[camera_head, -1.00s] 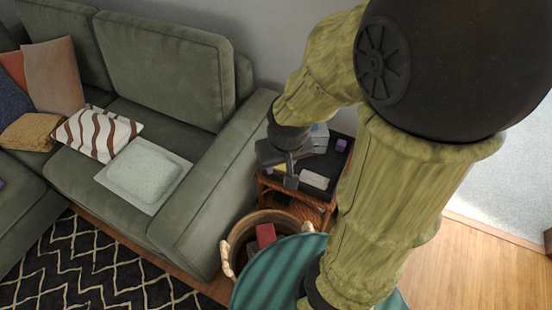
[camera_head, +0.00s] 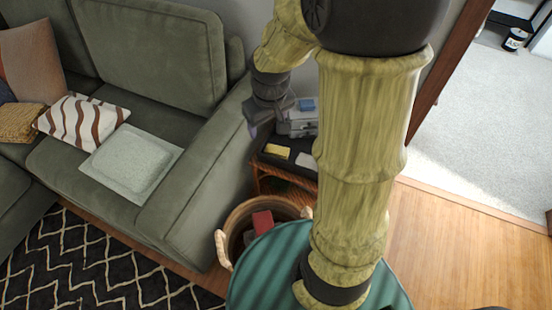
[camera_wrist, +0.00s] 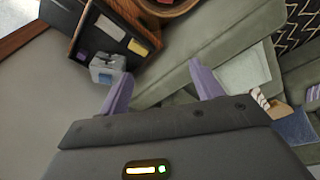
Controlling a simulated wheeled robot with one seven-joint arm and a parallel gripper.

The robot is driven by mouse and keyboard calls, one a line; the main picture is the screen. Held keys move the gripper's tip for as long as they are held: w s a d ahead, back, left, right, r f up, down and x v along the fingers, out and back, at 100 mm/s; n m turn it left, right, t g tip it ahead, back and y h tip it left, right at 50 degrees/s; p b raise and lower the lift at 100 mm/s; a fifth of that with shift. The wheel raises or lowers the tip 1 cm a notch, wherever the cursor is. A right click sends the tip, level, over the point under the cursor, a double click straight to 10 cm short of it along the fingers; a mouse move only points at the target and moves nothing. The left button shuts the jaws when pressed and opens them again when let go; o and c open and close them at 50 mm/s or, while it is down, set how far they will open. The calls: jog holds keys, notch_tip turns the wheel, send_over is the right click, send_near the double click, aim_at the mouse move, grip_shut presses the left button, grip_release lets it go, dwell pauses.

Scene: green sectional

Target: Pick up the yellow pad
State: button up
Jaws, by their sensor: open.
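The yellow pad (camera_head: 278,151) lies flat on the dark top of a small wooden side table (camera_head: 264,160) beside the sofa arm. It also shows in the wrist view (camera_wrist: 139,47), near the table edge. My gripper (camera_head: 257,116) is above and to the left of the pad in the head view, apart from it. In the wrist view, the two purple fingers of my gripper (camera_wrist: 160,86) are spread wide with nothing held between them. The pad appears beyond the fingertips, slightly left of the middle.
A grey box-like object (camera_head: 298,123) with a blue top and a pale item (camera_head: 306,160) share the tabletop. A woven basket (camera_head: 234,222) with a red item stands in front. The green sofa (camera_head: 150,60) is to the left. Bare wood floor (camera_head: 450,250) lies right.

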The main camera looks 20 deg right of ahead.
jog(key=w+d+f+n+b, duration=0.2)
jog(key=w+d+f+b, duration=0.2)
jog(key=w+f+b, duration=0.3)
jog(key=w+d+f+n+y+b, duration=0.1)
jog(key=w+d+f+n+b, duration=0.2)
jog(key=w+d+f+b, duration=0.2)
jog(key=w+d+f+n+g+b, duration=0.1)
jog(key=w+d+f+n+b, duration=0.2)
jog(key=w+f+b, duration=0.7)
notch_tip(320, 180, down, 10)
jog(key=d+b, duration=0.2)
jog(key=b, duration=0.3)
jog(key=shift+w+d, duration=0.25)
jog(key=shift+w, duration=0.1)
jog(key=b, duration=0.5)
send_over(277, 150)
jog(key=f, duration=1.2)
jog(key=shift+s+d, duration=0.35)
jog(key=f+b, duration=0.2)
jog(key=f, duration=0.1)
jog(key=f+b, duration=0.1)
jog(key=f, duration=0.1)
jog(key=shift+w+a+f, duration=0.1)
jog(key=shift+w+a, duration=0.15)
jog(key=shift+w, duration=0.1)
